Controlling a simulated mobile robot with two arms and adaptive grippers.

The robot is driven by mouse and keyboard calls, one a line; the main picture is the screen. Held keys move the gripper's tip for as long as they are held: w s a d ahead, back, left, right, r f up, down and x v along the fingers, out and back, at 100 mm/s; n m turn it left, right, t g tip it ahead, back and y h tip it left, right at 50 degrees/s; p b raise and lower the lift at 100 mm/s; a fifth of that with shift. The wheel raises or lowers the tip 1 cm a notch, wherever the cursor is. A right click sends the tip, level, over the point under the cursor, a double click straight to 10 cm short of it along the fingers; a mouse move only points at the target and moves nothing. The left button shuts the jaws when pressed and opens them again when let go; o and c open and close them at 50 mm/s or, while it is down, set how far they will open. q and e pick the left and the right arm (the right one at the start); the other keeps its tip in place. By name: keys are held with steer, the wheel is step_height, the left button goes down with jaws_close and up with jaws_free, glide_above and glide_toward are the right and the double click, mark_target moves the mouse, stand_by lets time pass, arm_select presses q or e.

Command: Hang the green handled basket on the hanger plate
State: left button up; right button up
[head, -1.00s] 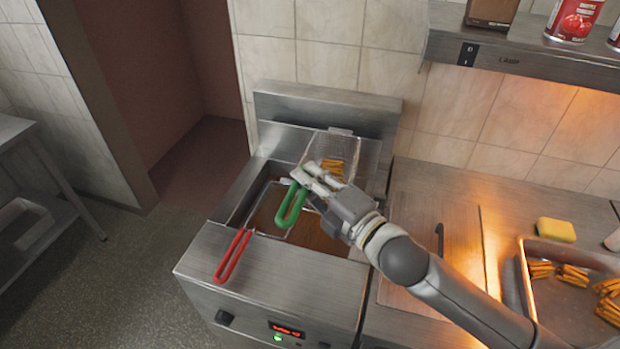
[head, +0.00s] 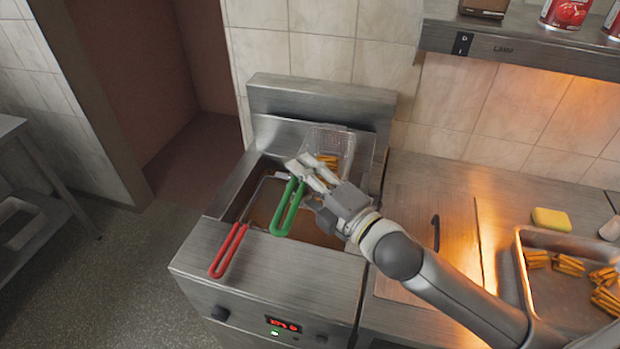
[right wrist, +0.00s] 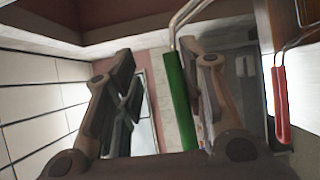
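The green handled basket is a wire basket (head: 345,143) with fries inside, at the back of the fryer against the upright steel hanger plate (head: 320,97). I cannot tell whether it hooks on the plate. Its green handle (head: 284,212) slopes toward the fryer's front. My right gripper (head: 305,167) is over the inner end of the handle. In the right wrist view its fingers are spread wide, with the green handle (right wrist: 179,100) between them, close to the right finger and apart from the left one. My left gripper is not in view.
A second basket's red handle (head: 228,250) lies over the fryer's (head: 260,285) front left edge. Dark oil shows in the vat. A tray (head: 522,290) with fries and a yellow sponge (head: 551,220) are at right. A lamp shelf (head: 535,55) overhangs the right counter.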

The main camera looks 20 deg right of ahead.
steer(key=v, duration=1.2)
steer(key=shift+r, duration=0.15)
